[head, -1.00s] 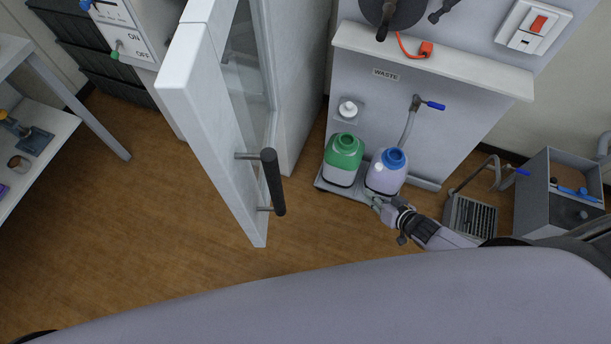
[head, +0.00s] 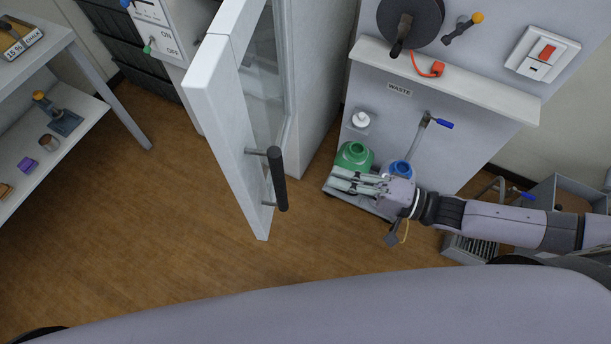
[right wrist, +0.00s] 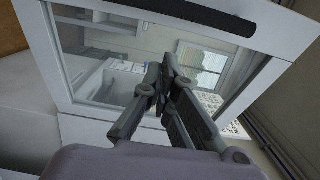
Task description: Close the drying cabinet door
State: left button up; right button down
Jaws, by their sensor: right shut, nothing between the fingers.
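The drying cabinet door (head: 216,112) stands swung open in the head view, a white frame with a glass pane and a dark bar handle (head: 278,178) on its outer side. In the right wrist view the door frame (right wrist: 285,28) and its dark handle (right wrist: 195,16) fill the upper part, with the glass beyond the fingers. My right gripper (head: 335,180) is shut and empty. It is to the right of the handle, apart from it, with fingers pointing left towards the door. It also shows in the right wrist view (right wrist: 160,75). My left gripper is out of view.
A grey bin (head: 560,195) is at the right. A shelf unit (head: 75,120) stands at the left. Floor left of the door is clear.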

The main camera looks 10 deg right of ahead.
jog(key=a+p, duration=0.2)
jog(key=a, duration=0.5)
jog(key=shift+w+a, duration=0.2)
jog(key=shift+w, duration=0.25)
jog(key=shift+a, duration=0.1)
